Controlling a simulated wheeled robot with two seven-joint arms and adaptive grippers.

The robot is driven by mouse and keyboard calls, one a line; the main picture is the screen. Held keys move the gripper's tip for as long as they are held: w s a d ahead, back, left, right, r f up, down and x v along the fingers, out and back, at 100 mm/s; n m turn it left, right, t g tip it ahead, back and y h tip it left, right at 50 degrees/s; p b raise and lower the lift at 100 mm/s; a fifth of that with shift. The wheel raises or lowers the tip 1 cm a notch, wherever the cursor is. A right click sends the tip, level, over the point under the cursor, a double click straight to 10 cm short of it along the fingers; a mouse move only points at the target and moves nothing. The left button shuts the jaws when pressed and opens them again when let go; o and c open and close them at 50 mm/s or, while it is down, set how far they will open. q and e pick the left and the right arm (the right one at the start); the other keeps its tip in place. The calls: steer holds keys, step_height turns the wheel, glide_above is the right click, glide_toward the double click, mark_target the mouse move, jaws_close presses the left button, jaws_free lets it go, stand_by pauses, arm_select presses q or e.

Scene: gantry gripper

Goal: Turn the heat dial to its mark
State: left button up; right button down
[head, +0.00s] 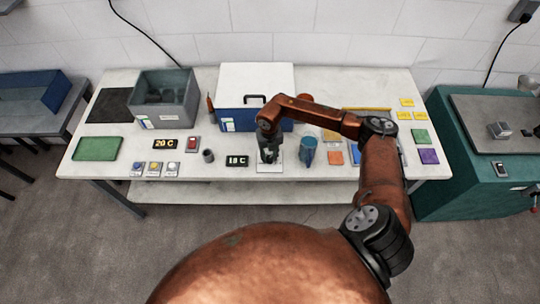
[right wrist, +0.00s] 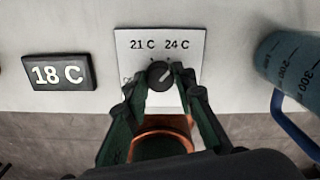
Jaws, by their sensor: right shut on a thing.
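The heat dial (right wrist: 160,75) is a round dark knob on a white plate (right wrist: 126,46) printed "21 C" and "24 C". Its light pointer line slants up and right, towards the "24 C" print. More print at the plate's left is partly hidden by a finger. My right gripper (right wrist: 161,82) has its fingers on both sides of the knob and is shut on it. In the head view my right gripper (head: 269,152) reaches down over the plate (head: 263,168) and hides the knob. My left gripper is not in view.
A black "18 C" sign (right wrist: 60,72) lies left of the plate, and a blue measuring jug (head: 307,150) stands close at its right. Behind are a white-lidded blue box (head: 238,120) and a grey bin (head: 190,98). A small dark cup (head: 208,156) stands left.

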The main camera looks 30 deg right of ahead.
mark_target(270, 158)
steer(key=m+p, duration=0.2)
steer(key=m, duration=0.2)
steer(key=shift+r+m, duration=0.15)
steer(key=shift+m, duration=0.25)
steer(key=shift+w+m+p, duration=0.1)
steer(key=shift+m+p, duration=1.15)
steer(key=shift+m, duration=1.25)
steer(key=c, duration=1.6)
jaws_free()
step_height(270, 158, up, 12)
